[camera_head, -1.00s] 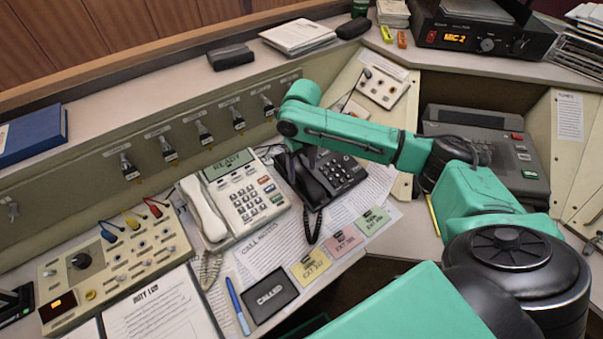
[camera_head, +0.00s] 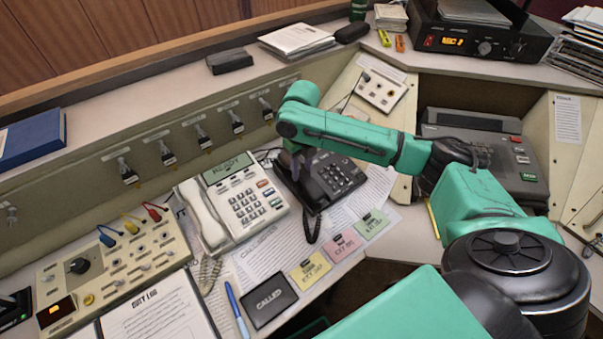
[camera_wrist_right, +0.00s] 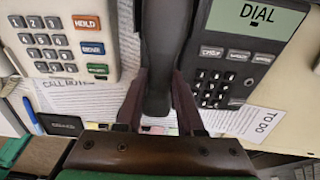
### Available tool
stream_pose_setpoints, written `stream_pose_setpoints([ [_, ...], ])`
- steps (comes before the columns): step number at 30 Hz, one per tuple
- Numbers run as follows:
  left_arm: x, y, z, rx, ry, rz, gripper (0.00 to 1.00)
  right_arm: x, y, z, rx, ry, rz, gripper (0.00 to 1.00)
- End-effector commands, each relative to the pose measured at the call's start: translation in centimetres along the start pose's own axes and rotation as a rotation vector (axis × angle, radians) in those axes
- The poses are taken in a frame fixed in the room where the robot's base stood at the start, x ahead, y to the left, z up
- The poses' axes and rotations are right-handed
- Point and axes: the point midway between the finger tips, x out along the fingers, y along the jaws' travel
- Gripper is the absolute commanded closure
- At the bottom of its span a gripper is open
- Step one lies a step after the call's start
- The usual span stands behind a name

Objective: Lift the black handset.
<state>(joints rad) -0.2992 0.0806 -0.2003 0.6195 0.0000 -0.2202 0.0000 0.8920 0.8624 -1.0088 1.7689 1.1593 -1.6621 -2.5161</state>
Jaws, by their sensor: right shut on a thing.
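The black handset (camera_head: 288,174) lies along the left side of the black desk phone (camera_head: 341,178), with its coiled cord hanging toward the front. The phone's screen (camera_wrist_right: 258,14) reads DIAL. I cannot tell whether the handset is clear of its cradle. My left gripper is not in view.
A white phone (camera_head: 243,200) with its own handset stands close on the left. Paper notes (camera_head: 347,246) and a black CALLED pad (camera_head: 270,300) lie in front. A row of wall switches (camera_head: 202,137) is behind, and a grey machine (camera_head: 490,150) stands right.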

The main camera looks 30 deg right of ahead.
Motion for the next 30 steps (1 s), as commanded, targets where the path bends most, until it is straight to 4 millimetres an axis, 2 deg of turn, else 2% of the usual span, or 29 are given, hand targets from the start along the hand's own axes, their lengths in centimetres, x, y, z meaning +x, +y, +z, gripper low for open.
stream_pose_setpoints([
  [5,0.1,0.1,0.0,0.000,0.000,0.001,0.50,-5.2,0.0,0.2,-0.001,-0.009,-0.001,1.00],
  [9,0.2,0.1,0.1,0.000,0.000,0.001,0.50,-10.7,0.1,0.2,-0.001,-0.010,0.001,1.00],
  [11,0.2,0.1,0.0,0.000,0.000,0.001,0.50,-12.8,0.0,0.1,-0.001,-0.007,0.000,1.00],
  [12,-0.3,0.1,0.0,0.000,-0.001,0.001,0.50,-14.3,0.0,0.1,-0.001,-0.007,-0.001,1.00],
  [15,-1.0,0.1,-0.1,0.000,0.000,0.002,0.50,-16.8,-0.1,0.0,0.000,-0.004,-0.003,1.00],
  [20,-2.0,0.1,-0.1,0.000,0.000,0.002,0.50,-18.8,0.0,0.0,0.000,-0.001,-0.001,1.00],
  [30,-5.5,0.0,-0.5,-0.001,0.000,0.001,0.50,-21.5,0.0,0.0,0.000,0.000,0.000,1.00],
])
